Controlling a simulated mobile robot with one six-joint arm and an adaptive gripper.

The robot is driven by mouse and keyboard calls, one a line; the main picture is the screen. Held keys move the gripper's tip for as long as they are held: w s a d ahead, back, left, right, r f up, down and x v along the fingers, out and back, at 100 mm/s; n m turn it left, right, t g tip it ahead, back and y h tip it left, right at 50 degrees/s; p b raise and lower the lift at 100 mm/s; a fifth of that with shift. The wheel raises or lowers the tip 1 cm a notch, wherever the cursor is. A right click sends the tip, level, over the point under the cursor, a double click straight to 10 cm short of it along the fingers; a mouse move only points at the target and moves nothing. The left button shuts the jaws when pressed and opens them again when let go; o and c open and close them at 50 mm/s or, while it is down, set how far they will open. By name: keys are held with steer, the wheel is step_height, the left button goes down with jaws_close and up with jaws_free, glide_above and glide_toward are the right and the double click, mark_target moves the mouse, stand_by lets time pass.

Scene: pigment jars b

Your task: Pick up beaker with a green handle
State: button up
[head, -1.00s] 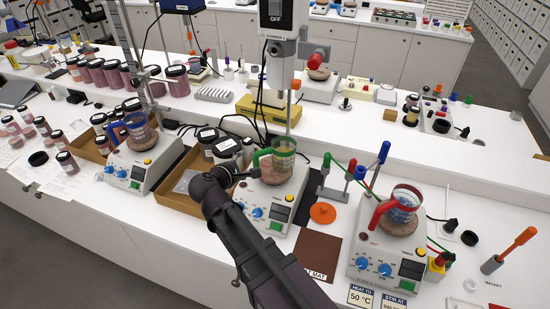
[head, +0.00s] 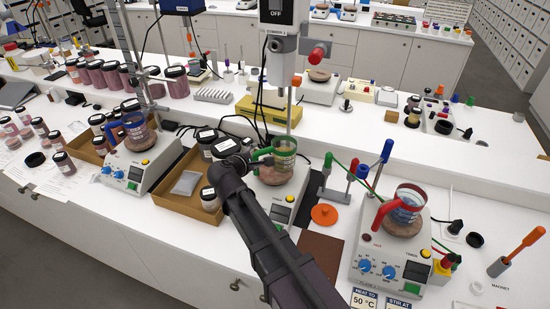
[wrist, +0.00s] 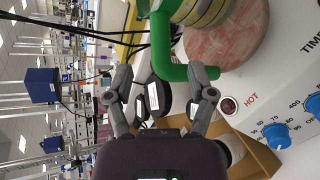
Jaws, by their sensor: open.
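The beaker with a green handle (head: 284,147) stands upright on a round brownish plate on the middle hotplate stirrer (head: 284,205). In the wrist view the green handle (wrist: 162,45) is close in front of my gripper (wrist: 164,76), with its lower bend between the two spread fingers. The beaker's glass wall (wrist: 207,10) is at the top of that view. My gripper (head: 250,161) is open, just left of the handle in the head view. The right finger overlaps the handle's lower bar, and I cannot tell whether they touch.
A blue-handled beaker (head: 135,131) stands on the left stirrer, and a red-handled beaker (head: 405,207) on the right one. A cardboard tray (head: 172,204) with jars is left of my arm. A rack with coloured clamps (head: 357,172) stands close right. Black cables hang behind.

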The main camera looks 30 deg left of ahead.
mark_target(262, 153)
steer(key=shift+b+x, duration=1)
steer(key=shift+x, duration=1.6)
steer(key=shift+d, duration=0.2)
steer(key=shift+c, duration=0.2)
jaws_close()
